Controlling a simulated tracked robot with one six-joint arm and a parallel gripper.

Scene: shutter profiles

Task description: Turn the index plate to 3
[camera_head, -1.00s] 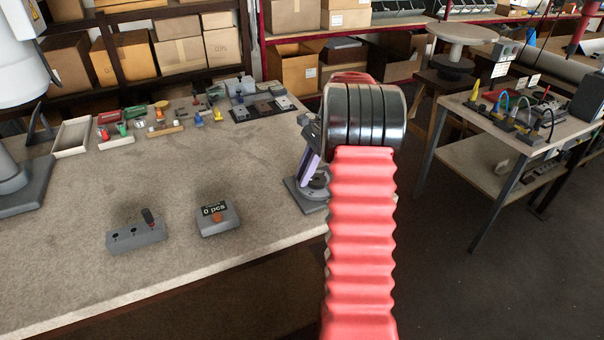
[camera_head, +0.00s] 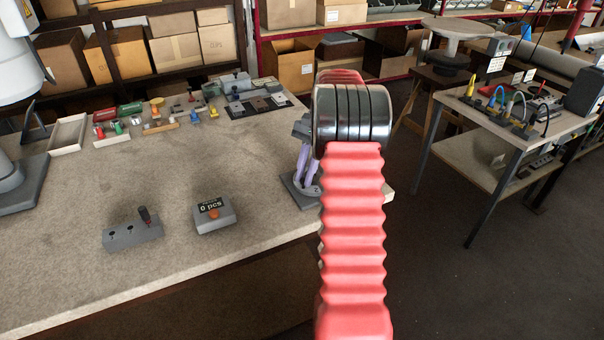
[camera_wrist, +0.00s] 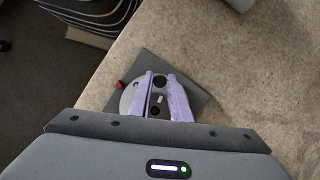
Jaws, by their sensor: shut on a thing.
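The index plate (camera_wrist: 127,99) is a light grey round disc on a dark grey square base (camera_wrist: 199,91) near the table edge. My gripper (camera_wrist: 160,79) is over the disc, its two lavender fingers on either side of a dark round knob (camera_wrist: 160,81). The jaws are shut on this knob. A small red pointer (camera_wrist: 119,84) sits at the disc's upper left rim. No numbers on the disc are readable. In the head view my gripper (camera_head: 308,187) points down at the base (camera_head: 295,195), and my arm hides most of the plate.
A grey counter box (camera_head: 214,213) reading "0 pcs" and a grey switch box (camera_head: 133,233) stand to the left on the table (camera_head: 180,180). Trays and small parts line the back. A second table (camera_head: 500,120) with coloured cables stands at right. The table middle is clear.

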